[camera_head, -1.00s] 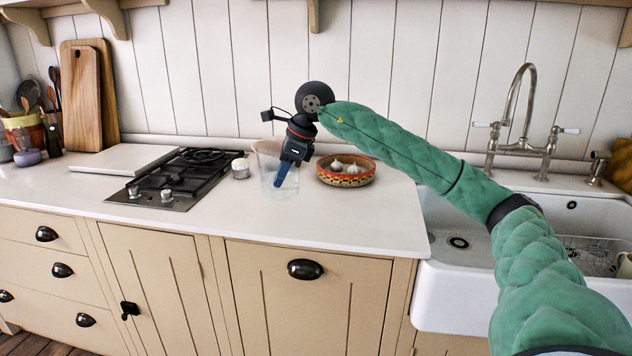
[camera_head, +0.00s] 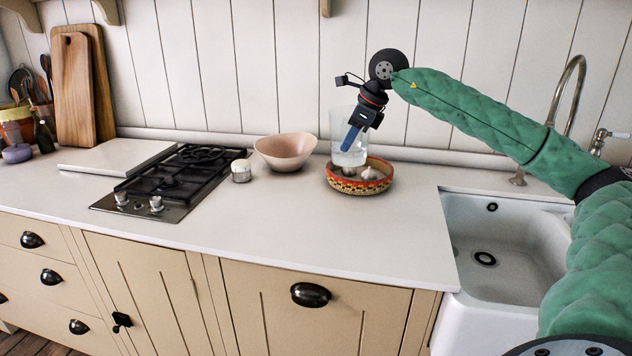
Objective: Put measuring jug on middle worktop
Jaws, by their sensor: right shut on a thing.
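The measuring jug (camera_head: 340,129) is clear and see-through, with what looks like some clear liquid or thick glass low down. My right gripper (camera_head: 351,138) is shut on it from above, with a blue finger against its wall. The jug shows in front of the back wall, overlapping the rear of the patterned bowl; it looks raised, but its exact height is hard to tell. The pale worktop (camera_head: 290,222) runs between the hob and the sink. My left gripper is not in view.
A patterned bowl (camera_head: 346,187) with garlic stands just below the jug. A pink bowl (camera_head: 286,152) and a small white-topped jar (camera_head: 241,171) stand left of it. The black hob (camera_head: 180,178) is further left, the white sink (camera_head: 500,250) right. The front worktop is clear.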

